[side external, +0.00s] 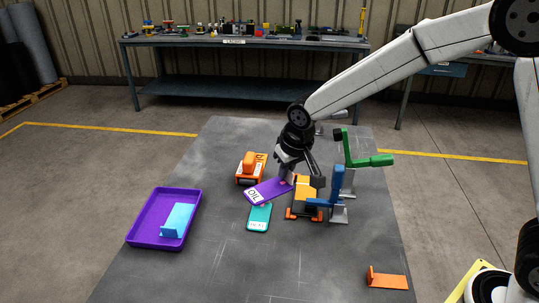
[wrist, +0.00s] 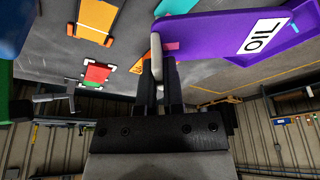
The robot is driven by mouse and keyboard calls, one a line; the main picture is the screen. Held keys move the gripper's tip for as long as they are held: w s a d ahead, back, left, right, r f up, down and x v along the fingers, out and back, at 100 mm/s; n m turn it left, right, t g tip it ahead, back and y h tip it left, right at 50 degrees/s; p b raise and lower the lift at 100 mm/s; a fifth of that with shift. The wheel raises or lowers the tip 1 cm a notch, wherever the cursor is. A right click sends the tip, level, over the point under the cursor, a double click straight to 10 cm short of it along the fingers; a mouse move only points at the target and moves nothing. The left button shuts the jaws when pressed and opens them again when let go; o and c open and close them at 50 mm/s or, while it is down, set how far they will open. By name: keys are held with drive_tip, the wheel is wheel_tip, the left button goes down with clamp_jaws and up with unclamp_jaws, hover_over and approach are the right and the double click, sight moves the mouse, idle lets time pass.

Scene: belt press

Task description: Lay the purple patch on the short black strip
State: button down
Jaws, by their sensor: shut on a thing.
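The purple patch (side external: 265,192) is a flat plate with a white OIL label. My gripper (side external: 286,179) is shut on the pink tab on it and holds it tilted above the table, just left of an orange-yellow patch (side external: 306,188). In the wrist view the purple patch (wrist: 205,38) stretches to the right of my fingers (wrist: 160,85). The orange-yellow patch lies between orange end pieces, with a dark edge showing near the front. A red and green piece (wrist: 97,73) lies farther off in the wrist view. I cannot tell which place is the short black strip.
A teal patch (side external: 259,218) lies below the purple one. A blue clamp (side external: 336,185) and a green clamp (side external: 362,158) stand right. A purple tray (side external: 142,232) holds a light-blue piece (side external: 178,220). An orange bracket (side external: 386,279) lies front right.

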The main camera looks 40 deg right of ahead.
drive_tip(key=shift+a+f+n, duration=0.3)
drive_tip(key=shift+a+f, duration=0.65)
drive_tip(key=shift+a, duration=0.2)
drive_tip(key=w+a+f, duration=0.2)
drive_tip(key=w+f, duration=0.2)
drive_tip(key=w, duration=0.5)
hover_over(239, 202)
drive_tip(key=s, duration=0.2)
drive_tip(key=x, duration=0.2)
drive_tip(key=s+x, duration=0.1)
drive_tip(key=x, duration=0.2)
drive_tip(key=shift+s+f, duration=0.1)
drive_tip(key=shift+f, duration=0.1)
drive_tip(key=shift+w+f, duration=0.3)
drive_tip(key=shift+f, duration=1.55)
drive_tip(key=shift+f, duration=0.1)
